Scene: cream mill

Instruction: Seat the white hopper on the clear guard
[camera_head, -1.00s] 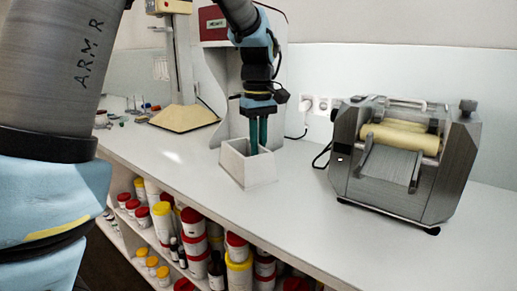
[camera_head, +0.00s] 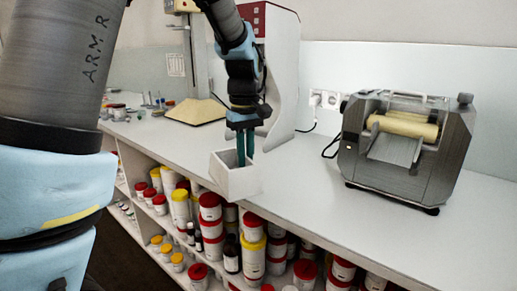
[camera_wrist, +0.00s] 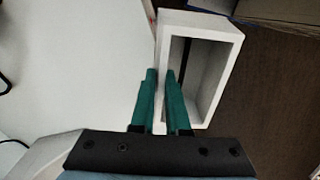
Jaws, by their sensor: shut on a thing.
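The white hopper (camera_head: 236,183), an open box with sloping walls, is at the front edge of the counter in the head view. My gripper (camera_head: 245,162) points down and is shut on one wall of it. In the wrist view the green fingers (camera_wrist: 161,74) straddle the left wall of the hopper (camera_wrist: 232,38), and dark shows through its opening. The hopper appears to overhang the counter edge; its exact height is unclear. The clear guard (camera_head: 418,103) is on top of the grey roller mill (camera_head: 437,170), right of my gripper and apart from the hopper.
A white and red machine (camera_head: 283,65) stands behind my gripper. A cream-coloured base (camera_head: 195,111) and small items are at the back left. The counter (camera_head: 310,185) is clear between the hopper and the mill. Shelves with several jars (camera_head: 253,240) lie below the front edge.

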